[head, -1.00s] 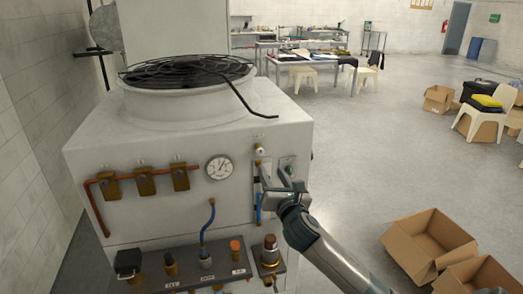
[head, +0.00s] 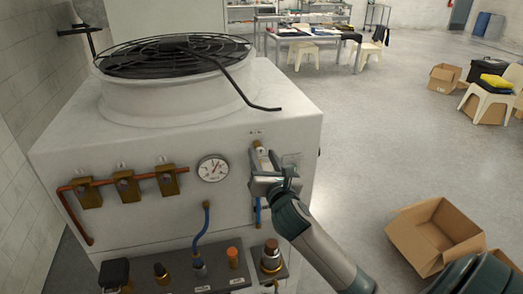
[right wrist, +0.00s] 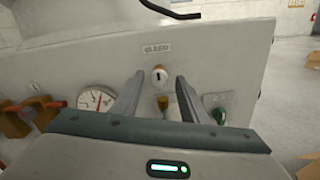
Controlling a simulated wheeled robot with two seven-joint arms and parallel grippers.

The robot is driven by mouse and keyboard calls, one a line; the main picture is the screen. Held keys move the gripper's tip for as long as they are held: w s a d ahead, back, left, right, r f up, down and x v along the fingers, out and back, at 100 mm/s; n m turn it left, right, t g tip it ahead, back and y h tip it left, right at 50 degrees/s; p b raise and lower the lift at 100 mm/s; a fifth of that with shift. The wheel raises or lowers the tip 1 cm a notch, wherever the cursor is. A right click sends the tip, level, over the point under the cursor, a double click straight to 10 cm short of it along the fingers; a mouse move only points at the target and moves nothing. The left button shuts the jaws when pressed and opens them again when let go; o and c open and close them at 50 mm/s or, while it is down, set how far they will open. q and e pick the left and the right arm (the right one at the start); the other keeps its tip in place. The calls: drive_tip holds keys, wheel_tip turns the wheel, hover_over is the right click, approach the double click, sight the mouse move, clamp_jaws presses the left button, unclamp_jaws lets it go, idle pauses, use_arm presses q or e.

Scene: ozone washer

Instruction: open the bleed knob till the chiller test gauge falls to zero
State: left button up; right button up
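In the head view the knob (head: 262,155) is partly hidden by my right gripper (head: 264,170). In the right wrist view the two fingers of the right gripper (right wrist: 160,84) are apart, with the knob showing between their tips. I cannot tell whether either finger touches it. The round white test gauge (head: 213,168) is left of the knob. Its needle points up and slightly right; the numbers are too small to read. My left gripper is not in view.
Brass valves on a copper pipe (head: 125,184) are left of the gauge. A shelf of fittings (head: 222,283) juts out below. Cardboard boxes (head: 432,240) lie on the floor at right.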

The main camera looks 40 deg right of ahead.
drive_tip(key=shift+w+r, duration=0.1)
drive_tip(key=shift+r, duration=0.1)
drive_tip(key=shift+c, duration=0.4)
clamp_jaws()
